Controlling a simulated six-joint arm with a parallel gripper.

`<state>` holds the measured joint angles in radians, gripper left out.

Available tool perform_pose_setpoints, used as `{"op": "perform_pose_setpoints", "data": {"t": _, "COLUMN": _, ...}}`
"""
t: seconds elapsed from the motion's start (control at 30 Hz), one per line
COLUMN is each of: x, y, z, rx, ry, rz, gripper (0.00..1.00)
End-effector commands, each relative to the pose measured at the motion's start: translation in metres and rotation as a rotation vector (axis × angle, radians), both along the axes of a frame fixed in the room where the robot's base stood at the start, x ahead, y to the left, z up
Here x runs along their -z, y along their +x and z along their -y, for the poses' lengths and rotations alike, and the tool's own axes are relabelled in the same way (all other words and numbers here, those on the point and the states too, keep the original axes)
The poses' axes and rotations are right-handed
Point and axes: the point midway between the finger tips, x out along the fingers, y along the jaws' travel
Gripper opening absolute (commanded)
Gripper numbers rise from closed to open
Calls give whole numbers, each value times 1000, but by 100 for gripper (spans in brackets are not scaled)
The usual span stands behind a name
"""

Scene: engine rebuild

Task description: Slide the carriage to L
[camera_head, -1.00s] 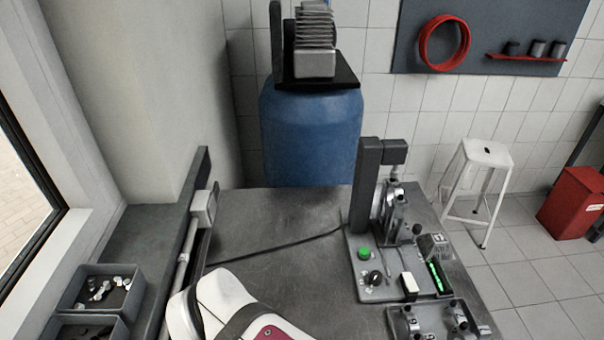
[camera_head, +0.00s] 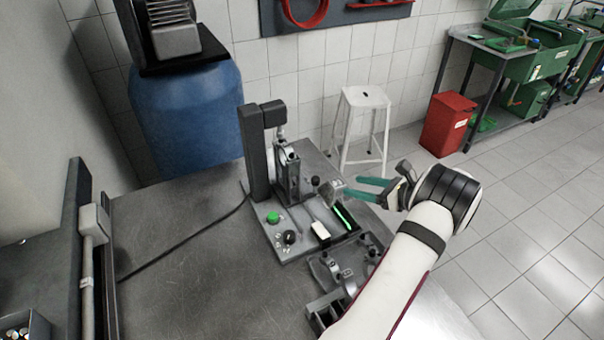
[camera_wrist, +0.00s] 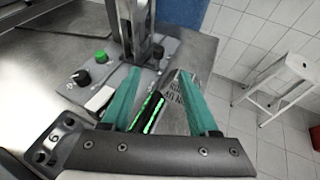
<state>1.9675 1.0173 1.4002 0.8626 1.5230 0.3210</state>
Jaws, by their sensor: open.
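The bench fixture has a grey base plate (camera_head: 292,246), a dark upright post (camera_head: 254,150) and a metal slide-like assembly (camera_head: 288,172) beside it. I cannot tell for certain which part is the carriage, and no L mark is readable. A small grey block (camera_head: 335,190) stands at the plate's right side; in the wrist view a grey face with blurred lettering (camera_wrist: 187,98) shows between the fingers. My gripper (camera_head: 351,187) has teal fingers, is open, and points left at the block. In the wrist view its fingertips (camera_wrist: 160,72) are apart, with nothing clearly held.
The plate carries a green button (camera_head: 272,217), a black knob (camera_head: 289,237), a white block (camera_head: 320,230) and a green-lit strip (camera_head: 345,216). A bracketed metal fixture (camera_head: 338,270) lies in front, near my arm. The bench's left part is bare except for a cable (camera_head: 185,240).

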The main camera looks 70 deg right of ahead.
Motion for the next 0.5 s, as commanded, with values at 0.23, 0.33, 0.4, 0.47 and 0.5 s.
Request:
{"op": "perform_pose_setpoints", "data": {"t": 0.23, "x": 26, "y": 62, "z": 23, "rx": -10, "ry": 1, "rz": -2, "gripper": 61}}
{"op": "perform_pose_setpoints", "data": {"t": 0.33, "x": 37, "y": 85, "z": 32, "rx": -11, "ry": -1, "rz": -4, "gripper": 61}}
{"op": "perform_pose_setpoints", "data": {"t": 0.4, "x": 43, "y": 99, "z": 38, "rx": -9, "ry": 0, "rz": -3, "gripper": 61}}
{"op": "perform_pose_setpoints", "data": {"t": 0.47, "x": 48, "y": 109, "z": 42, "rx": -10, "ry": 0, "rz": -3, "gripper": 61}}
{"op": "perform_pose_setpoints", "data": {"t": 0.5, "x": 50, "y": 114, "z": 45, "rx": -10, "ry": -1, "rz": -4, "gripper": 61}}
